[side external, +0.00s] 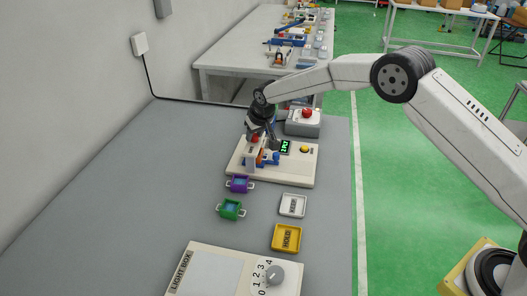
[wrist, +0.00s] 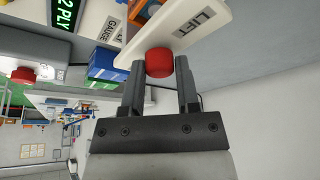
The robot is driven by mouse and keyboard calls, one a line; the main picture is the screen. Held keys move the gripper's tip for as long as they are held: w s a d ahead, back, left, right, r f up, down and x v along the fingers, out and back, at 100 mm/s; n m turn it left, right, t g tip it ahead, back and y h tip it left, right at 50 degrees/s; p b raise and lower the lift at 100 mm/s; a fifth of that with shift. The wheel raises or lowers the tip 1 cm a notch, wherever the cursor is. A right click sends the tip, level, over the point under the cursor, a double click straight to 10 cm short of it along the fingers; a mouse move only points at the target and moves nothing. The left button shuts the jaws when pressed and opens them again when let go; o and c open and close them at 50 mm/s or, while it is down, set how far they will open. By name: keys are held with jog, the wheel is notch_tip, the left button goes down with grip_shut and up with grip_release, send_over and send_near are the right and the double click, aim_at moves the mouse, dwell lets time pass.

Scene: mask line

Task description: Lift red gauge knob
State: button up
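The red gauge knob (wrist: 159,62) sits at the white part marked LIFT in the wrist view. My gripper (wrist: 160,75) has one finger on each side of the knob, and the knob lies between the fingertips. A narrow gap seems to show beside the knob, so I cannot tell whether the fingers touch it. In the side view the knob (side external: 255,139) shows as a small red spot under my gripper (side external: 262,141). The gauge (side external: 272,160) stands on a cream base, with a green lit display (side external: 285,147) beside it.
A grey box with a red button (side external: 307,113) stands behind the gauge. Purple (side external: 239,184) and green (side external: 231,209) holders, a white tray (side external: 292,205), a yellow HOLD tray (side external: 286,238) and a light box (side external: 215,270) lie in front. The table's left side is clear.

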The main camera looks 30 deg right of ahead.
grip_shut()
dwell(1.1)
